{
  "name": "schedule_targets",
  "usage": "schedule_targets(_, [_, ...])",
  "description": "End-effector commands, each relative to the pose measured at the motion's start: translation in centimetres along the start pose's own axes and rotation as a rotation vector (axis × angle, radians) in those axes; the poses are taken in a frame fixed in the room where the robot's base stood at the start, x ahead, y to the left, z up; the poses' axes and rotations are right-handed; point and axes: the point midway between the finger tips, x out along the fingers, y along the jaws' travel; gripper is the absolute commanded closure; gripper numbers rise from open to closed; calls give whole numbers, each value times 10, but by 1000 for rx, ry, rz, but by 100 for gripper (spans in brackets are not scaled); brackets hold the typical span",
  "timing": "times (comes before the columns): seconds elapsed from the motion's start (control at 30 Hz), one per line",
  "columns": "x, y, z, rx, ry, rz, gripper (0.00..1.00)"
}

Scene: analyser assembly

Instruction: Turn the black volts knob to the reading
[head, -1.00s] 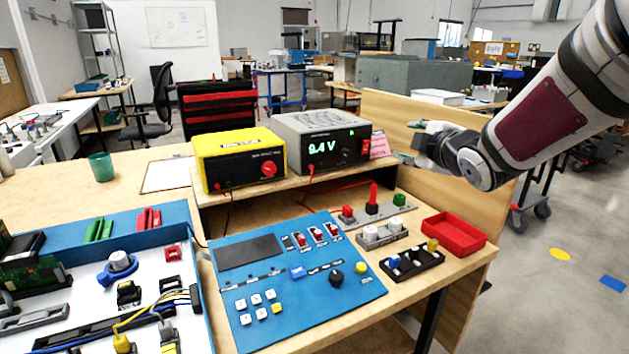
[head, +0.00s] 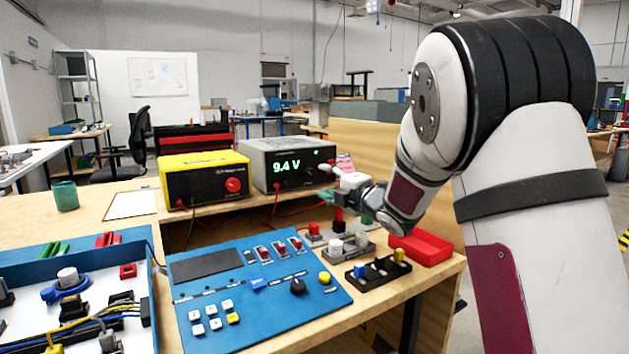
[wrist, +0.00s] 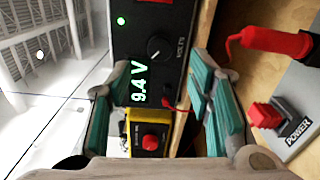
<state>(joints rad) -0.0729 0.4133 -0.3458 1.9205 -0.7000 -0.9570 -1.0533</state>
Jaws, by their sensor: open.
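The grey power supply (head: 262,153) stands on the raised shelf, its green display (head: 287,167) reading 9.4 V. In the wrist view its black volts knob (wrist: 158,48) shows on the black front panel, beside the VOLTS label, with a pale pointer mark. My gripper (wrist: 163,78) is open, its teal-padded fingers on either side of the knob in the picture, empty and apart from it. In the head view my gripper (head: 336,173) is in front of the supply's right side and hides the knob. A pink card (head: 346,161) shows behind it; its writing is unreadable.
A yellow box (head: 203,178) with a red knob (head: 233,185) stands left of the supply. Below are a blue panel (head: 215,285) with a black knob, a red tray (head: 421,247) and small part holders. Red leads hang from the supply's front.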

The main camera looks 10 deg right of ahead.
Motion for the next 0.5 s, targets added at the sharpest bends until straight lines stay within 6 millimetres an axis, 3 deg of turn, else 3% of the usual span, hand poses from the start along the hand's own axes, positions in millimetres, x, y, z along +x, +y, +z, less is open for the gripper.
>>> schedule_targets(0.2, [40, -2, -1, -2, 1, 0, 53])
schedule_targets(0.5, [65, 0, 0, 0, 0, 1, 53])
